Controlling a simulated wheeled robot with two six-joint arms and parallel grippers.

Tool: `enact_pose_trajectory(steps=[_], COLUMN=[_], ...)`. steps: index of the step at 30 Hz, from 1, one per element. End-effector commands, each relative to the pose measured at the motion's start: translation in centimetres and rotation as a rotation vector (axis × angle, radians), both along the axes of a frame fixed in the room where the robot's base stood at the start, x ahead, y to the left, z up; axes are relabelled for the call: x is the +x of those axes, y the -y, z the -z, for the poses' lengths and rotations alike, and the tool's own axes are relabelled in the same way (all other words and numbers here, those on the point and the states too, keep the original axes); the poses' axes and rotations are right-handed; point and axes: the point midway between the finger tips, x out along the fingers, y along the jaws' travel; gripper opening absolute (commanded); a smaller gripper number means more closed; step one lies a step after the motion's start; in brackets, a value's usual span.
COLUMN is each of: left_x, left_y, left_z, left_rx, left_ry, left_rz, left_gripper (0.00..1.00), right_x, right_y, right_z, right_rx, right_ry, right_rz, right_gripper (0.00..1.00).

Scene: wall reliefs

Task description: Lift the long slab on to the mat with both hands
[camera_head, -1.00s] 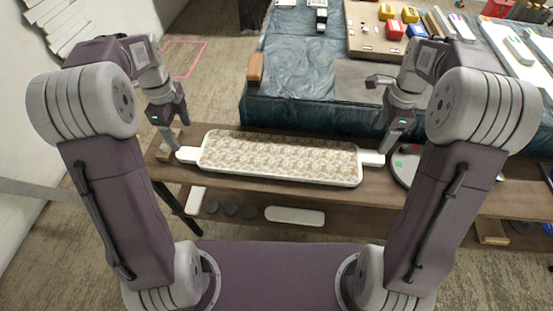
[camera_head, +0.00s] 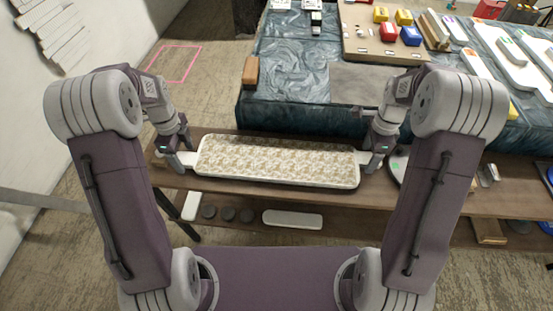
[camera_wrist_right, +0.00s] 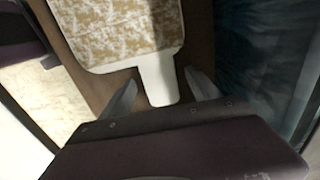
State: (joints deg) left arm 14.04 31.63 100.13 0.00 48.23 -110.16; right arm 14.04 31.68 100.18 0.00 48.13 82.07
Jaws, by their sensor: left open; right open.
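The long slab (camera_head: 278,160) has a mottled beige-and-white top, a white rim and a white tab at each end. It lies flat on the wooden bench. My left gripper (camera_head: 179,161) is open at the slab's left tab; the arm partly hides that tab. My right gripper (camera_head: 371,164) is open at the right tab. In the right wrist view the slab (camera_wrist_right: 125,30) points its white tab between the two open fingers of this gripper (camera_wrist_right: 160,92), with gaps at both sides. A flat grey rectangle (camera_head: 362,82), seemingly the mat, lies on the blue-covered table behind.
The blue-covered table (camera_head: 290,60) stands directly behind the bench (camera_head: 330,197). A brown block (camera_head: 250,70) sits at its left edge. A board with coloured blocks (camera_head: 380,42) is beyond the grey rectangle.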

Motion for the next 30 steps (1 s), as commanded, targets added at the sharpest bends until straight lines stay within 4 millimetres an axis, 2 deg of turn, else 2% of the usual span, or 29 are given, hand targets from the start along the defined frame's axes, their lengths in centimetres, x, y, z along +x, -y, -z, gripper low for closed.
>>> enact_pose_trajectory(steps=[10,11,18,30], left_x=[-0.02,-0.02,-0.01,0.03], left_y=[0.01,0.01,0.00,-0.01], left_z=[0.52,0.52,0.49,0.08], left_rx=[0.000,0.000,0.000,0.001], left_ry=[0.000,0.000,0.000,0.001], left_rz=[0.000,0.000,0.000,0.000], left_gripper=[0.71,0.68,0.01,0.00], right_x=[-0.02,-0.01,-0.01,0.04], right_y=[0.00,0.00,0.00,0.01], right_z=[0.52,0.52,0.49,0.08], right_rx=[0.000,0.000,0.000,0.000], right_ry=[0.000,0.000,0.000,0.002], right_rz=[0.000,0.000,0.000,0.000], right_gripper=[0.71,0.68,0.01,0.00])
